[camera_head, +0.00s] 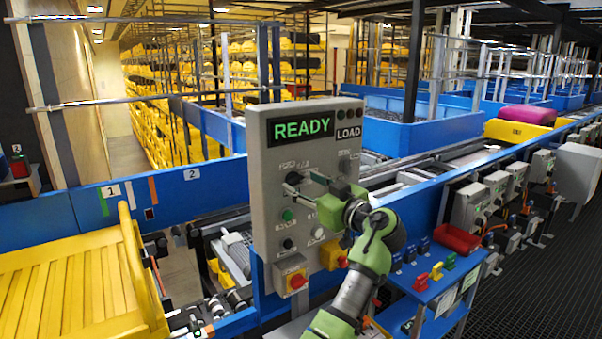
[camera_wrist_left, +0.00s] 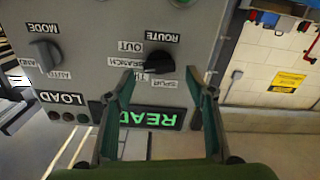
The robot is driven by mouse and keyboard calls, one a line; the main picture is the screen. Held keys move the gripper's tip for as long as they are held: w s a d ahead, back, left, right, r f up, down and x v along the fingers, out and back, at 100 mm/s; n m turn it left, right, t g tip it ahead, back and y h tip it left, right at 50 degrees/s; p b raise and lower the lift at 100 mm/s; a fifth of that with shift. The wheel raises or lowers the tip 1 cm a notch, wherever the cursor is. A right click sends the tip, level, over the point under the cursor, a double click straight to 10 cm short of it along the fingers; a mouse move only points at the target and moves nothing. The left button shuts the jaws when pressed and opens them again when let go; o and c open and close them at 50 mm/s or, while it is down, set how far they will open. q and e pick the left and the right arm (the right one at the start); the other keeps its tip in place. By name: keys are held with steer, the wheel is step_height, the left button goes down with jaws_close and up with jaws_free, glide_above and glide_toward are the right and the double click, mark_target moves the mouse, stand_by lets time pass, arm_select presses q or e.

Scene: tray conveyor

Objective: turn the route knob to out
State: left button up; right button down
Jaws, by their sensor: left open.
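The grey control panel (camera_head: 262,215) stands upright in the middle of the head view, with a green READY display. In the head view the left gripper (camera_head: 305,186) is at the panel face and partly covers the knob.
The grey mode knob (camera_wrist_left: 45,52) is beside the route knob on the same panel. Lower down are a green button (camera_head: 288,215) and a red stop button (camera_head: 297,281). A blue stand with a red bin (camera_head: 457,238) is at the right; a yellow slatted ramp (camera_head: 70,290) is at the left.

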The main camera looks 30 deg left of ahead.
arm_select(q)
steer(key=shift+x, duration=1)
steer(key=shift+c, duration=0.4)
steer(key=c, duration=1)
